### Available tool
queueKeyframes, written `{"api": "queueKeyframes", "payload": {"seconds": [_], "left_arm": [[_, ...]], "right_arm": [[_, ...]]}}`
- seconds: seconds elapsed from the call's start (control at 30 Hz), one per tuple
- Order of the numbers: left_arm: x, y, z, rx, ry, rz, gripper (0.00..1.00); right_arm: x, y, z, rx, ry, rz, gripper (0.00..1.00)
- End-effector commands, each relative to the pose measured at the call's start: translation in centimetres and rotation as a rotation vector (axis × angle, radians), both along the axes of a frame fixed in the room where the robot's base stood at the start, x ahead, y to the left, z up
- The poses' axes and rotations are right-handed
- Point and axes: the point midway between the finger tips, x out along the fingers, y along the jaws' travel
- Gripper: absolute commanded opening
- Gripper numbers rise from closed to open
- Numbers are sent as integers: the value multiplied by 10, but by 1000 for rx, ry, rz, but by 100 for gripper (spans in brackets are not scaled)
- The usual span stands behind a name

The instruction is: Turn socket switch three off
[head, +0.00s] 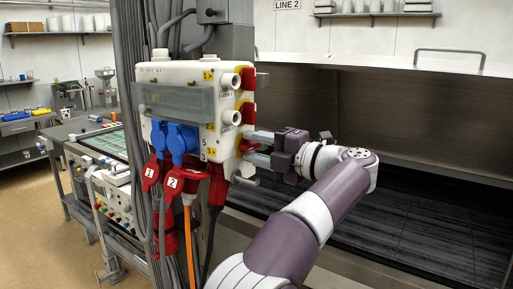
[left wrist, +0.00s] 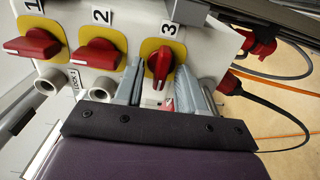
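Switch three (left wrist: 159,63) is a red knob on a yellow plate marked 3 in the left wrist view. Its grip bar stands roughly upright in that picture, unlike the sideways knobs of switch one (left wrist: 32,45) and switch two (left wrist: 97,53). My left gripper (left wrist: 160,71) is open, with one grey finger on each side of switch three; I cannot tell whether either touches it. In the head view, my left gripper (head: 248,147) reaches the right side of the white socket box (head: 182,72), partly hiding switch three there. My right gripper is not in view.
Blue sockets (head: 182,139) and red plugs (head: 185,180) with hanging cables are on the box's front and underside. A grey post (head: 228,42) stands behind it. A wide dark hood (head: 400,120) is at the right, and a workbench (head: 100,150) at the left.

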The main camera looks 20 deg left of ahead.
Motion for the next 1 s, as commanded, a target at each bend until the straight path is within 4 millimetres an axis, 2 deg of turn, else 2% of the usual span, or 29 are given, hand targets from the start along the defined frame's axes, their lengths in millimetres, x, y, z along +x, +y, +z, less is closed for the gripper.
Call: {"api": "queueKeyframes", "payload": {"seconds": [0.13,0.4,0.53,0.7,0.93,1.0], "left_arm": [[-5,-17,-1,0,-1,-4,39],[-30,-85,2,0,-1,-4,39],[-39,-107,3,0,-1,-2,39],[-43,-118,1,-1,-2,0,39],[-43,-118,0,-1,-3,0,39],[-37,-120,2,4,-14,-33,39]], "right_arm": [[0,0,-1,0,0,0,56],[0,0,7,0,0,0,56],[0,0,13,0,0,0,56],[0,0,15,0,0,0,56],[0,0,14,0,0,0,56],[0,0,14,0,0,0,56]]}}
